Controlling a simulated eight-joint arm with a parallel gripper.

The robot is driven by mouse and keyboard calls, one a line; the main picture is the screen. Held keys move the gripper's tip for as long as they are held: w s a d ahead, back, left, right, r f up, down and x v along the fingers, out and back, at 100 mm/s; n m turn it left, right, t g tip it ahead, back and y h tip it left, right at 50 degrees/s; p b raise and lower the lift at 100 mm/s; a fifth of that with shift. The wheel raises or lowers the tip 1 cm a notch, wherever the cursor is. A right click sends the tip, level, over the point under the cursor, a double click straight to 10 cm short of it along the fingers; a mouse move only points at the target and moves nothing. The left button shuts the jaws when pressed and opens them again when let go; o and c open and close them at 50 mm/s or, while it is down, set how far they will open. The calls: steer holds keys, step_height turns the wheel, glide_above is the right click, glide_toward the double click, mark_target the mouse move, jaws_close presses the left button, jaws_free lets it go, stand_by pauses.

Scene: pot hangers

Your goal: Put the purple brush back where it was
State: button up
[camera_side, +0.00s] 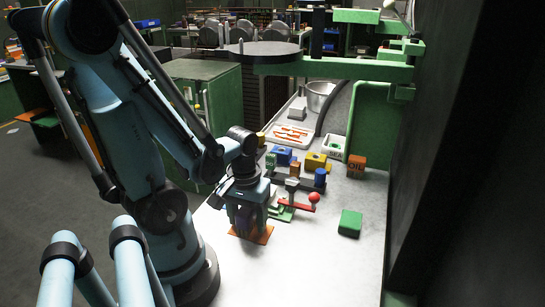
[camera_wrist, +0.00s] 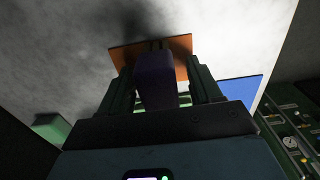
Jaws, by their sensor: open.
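The purple brush (camera_side: 244,218) is dark and mostly hidden by my gripper in the side view. In the wrist view the purple brush (camera_wrist: 155,78) shows as a dark block between the two fingers. An orange plate (camera_side: 264,237) lies flat on the white table under my gripper, and the plate also shows in the wrist view (camera_wrist: 122,58). My gripper (camera_side: 247,212) points down close above the plate, with its fingers open on either side of the brush. I cannot tell whether the brush touches the plate.
Just behind are a red-ball lever (camera_side: 314,198), blue blocks (camera_side: 320,177) and a yellow block (camera_side: 316,161). An orange OIL block (camera_side: 356,163) and a white tray (camera_side: 293,136) stand farther back. A green block (camera_side: 350,223) lies right. The front table is clear.

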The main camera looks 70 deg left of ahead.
steer(key=shift+r, duration=0.15)
steer(key=shift+r, duration=5.85)
steer(key=w+d+r+m+t, duration=0.1)
steer(key=w+d+m+t, duration=0.6)
steer(key=w, duration=0.5)
steer(key=shift+d+m, duration=0.45)
steer(key=shift+m, duration=0.55)
